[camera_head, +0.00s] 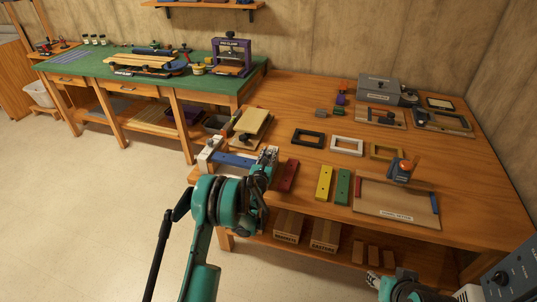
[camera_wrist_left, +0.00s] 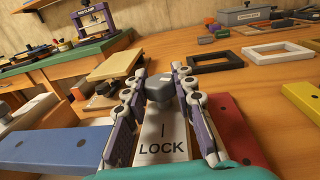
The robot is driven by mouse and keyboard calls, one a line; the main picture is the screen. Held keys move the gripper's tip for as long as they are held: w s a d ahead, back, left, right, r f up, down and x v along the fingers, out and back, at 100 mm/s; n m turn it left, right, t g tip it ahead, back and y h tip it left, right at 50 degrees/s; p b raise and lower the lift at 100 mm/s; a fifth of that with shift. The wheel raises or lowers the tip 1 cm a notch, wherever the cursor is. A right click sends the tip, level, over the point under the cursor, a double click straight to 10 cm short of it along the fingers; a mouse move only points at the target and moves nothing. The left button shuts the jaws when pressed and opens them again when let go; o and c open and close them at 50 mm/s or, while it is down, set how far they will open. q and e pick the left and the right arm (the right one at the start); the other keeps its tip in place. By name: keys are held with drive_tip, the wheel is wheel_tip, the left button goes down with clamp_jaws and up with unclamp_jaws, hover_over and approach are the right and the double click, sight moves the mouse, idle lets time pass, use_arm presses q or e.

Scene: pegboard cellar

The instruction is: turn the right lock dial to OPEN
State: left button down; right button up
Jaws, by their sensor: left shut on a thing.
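My left gripper (camera_head: 267,155) is over the near left part of the wooden bench. In the left wrist view its two fingers (camera_wrist_left: 160,74) are closed on the sides of a grey dial knob (camera_wrist_left: 159,90). A pale plate (camera_wrist_left: 160,143) below the knob reads LOCK, with a short dark line above the word. No OPEN mark shows, and the knob's pointer is hidden. In the head view the gripper covers this dial. My right gripper (camera_head: 385,281) is low at the bottom edge, and its jaws are too small to read.
Blue (camera_head: 236,159), red (camera_head: 287,176), yellow (camera_head: 324,183) and green (camera_head: 342,187) bars lie around the left gripper. A pale board with a dark knob (camera_head: 244,139) is behind it. Black (camera_head: 308,138) and white frames (camera_head: 347,146) lie to the right.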

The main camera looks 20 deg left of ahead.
use_arm(q)
drive_tip(key=n+g+y, duration=0.1)
drive_tip(key=n+y, duration=0.1)
drive_tip(key=y, duration=0.2)
drive_tip(key=n+g+y, duration=0.1)
drive_tip(key=n+y, duration=0.2)
drive_tip(key=y, duration=0.1)
drive_tip(key=shift+d, duration=0.15)
drive_tip(key=n+g+y, duration=0.6)
drive_tip(key=g, duration=0.1)
drive_tip(key=shift+n+g+y, duration=0.3)
drive_tip(key=shift+n+y, duration=0.1)
drive_tip(key=shift+g, duration=0.3)
drive_tip(key=shift+a, duration=0.2)
drive_tip(key=c, duration=1.2)
unclamp_jaws()
drive_tip(key=shift+d, duration=0.1)
drive_tip(key=v, duration=1.2)
drive_tip(key=shift+f, duration=0.2)
